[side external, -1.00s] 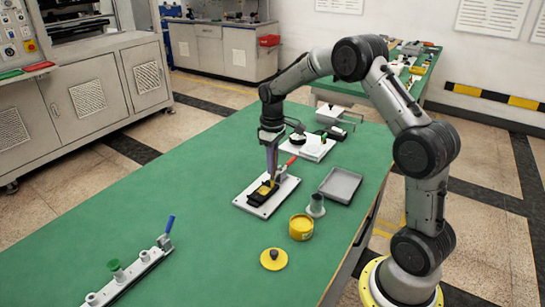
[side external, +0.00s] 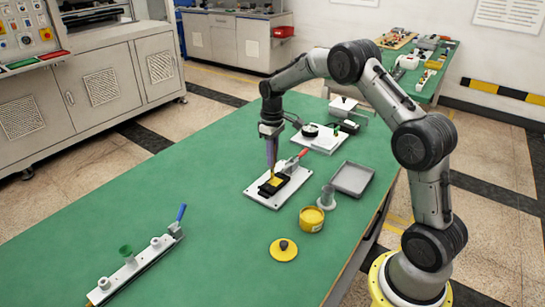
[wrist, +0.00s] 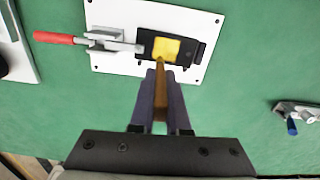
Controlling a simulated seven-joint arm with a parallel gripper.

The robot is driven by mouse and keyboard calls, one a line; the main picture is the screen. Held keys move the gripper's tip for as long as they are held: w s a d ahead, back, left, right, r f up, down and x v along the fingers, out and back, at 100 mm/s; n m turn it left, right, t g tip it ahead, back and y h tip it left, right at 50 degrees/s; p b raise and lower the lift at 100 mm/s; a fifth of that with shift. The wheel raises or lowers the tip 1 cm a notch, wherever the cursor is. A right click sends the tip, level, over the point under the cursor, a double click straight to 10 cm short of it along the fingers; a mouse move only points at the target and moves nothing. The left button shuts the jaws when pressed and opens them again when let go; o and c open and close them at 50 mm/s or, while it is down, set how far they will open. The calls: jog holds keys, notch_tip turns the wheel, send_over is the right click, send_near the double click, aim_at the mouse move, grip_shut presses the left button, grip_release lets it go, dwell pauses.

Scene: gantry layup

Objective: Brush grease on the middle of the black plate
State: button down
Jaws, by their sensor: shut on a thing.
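The black plate (side external: 265,190) lies on a white base plate (side external: 260,201) with a red-handled clamp (side external: 298,157) against it. In the wrist view the black plate (wrist: 196,51) bears a yellow patch (wrist: 166,49) at its middle. My gripper (side external: 271,160) is above the plate, pointing down. In the wrist view my gripper (wrist: 161,75) is shut on a brush (wrist: 160,100) with a brown handle. The brush's far end is at the lower edge of the yellow patch; its bristles are hard to make out, and I cannot tell whether they touch.
An open yellow tin (side external: 311,219), its yellow lid (side external: 284,250), a grey cup (side external: 327,197) and a grey tray (side external: 352,178) stand to the right of the base plate. A blue-handled rail fixture (side external: 135,270) lies at the left front. Green table between is clear.

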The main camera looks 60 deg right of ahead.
jog(key=s, duration=0.4)
jog(key=shift+a, duration=0.1)
jog(key=shift+w+a, duration=0.5)
jog(key=shift+w, duration=2.25)
jog(key=shift+s, duration=3.15)
notch_tip(320, 180, up, 8)
jog(key=shift+w, duration=0.15)
jog(key=shift+a, duration=0.1)
